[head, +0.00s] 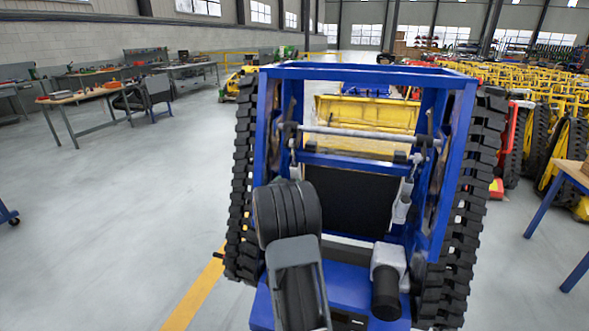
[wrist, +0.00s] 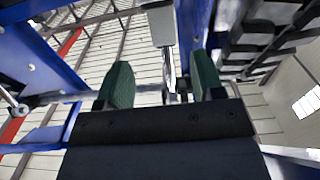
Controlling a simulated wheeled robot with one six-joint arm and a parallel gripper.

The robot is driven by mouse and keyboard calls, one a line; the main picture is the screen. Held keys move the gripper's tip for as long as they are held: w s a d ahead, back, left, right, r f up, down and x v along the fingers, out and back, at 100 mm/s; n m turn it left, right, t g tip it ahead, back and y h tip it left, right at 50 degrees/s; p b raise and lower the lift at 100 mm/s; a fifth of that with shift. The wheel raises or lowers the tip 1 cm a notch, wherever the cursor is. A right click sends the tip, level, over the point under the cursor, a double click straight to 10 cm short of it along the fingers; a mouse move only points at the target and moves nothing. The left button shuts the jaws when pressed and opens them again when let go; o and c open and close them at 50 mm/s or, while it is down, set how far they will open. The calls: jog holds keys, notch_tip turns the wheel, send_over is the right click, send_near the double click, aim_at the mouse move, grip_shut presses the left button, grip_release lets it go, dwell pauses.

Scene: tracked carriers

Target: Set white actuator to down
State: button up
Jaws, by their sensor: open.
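A blue tracked carrier (head: 365,73) stands upright before me, with a white actuator (head: 402,206) on its right inner side. A second white fitting (head: 295,170) shows on the left, partly hidden by my arm. In the wrist view, my gripper (wrist: 160,80) has two green-padded fingers, apart and with nothing held. A white actuator body (wrist: 160,24) with a silver rod (wrist: 168,68) appears between and beyond the fingertips. I cannot tell whether they touch, or which actuator this is. My gripper is not clearly visible in the head view.
Black tracks (head: 243,180) (head: 476,190) flank the blue frame, and a grey crossbar (head: 360,136) spans it. A wooden-topped table (head: 575,171) stands at right. Workbenches (head: 85,97) stand far left. Yellow machines (head: 540,95) fill the right background. The floor at left is clear.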

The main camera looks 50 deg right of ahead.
aim_at(294, 172)
jog(key=p+x, duration=0.2)
jog(key=x, duration=0.8)
jog(key=shift+w+d, duration=0.15)
jog(key=shift+w, duration=0.05)
jog(key=shift+c, duration=0.3)
grip_shut()
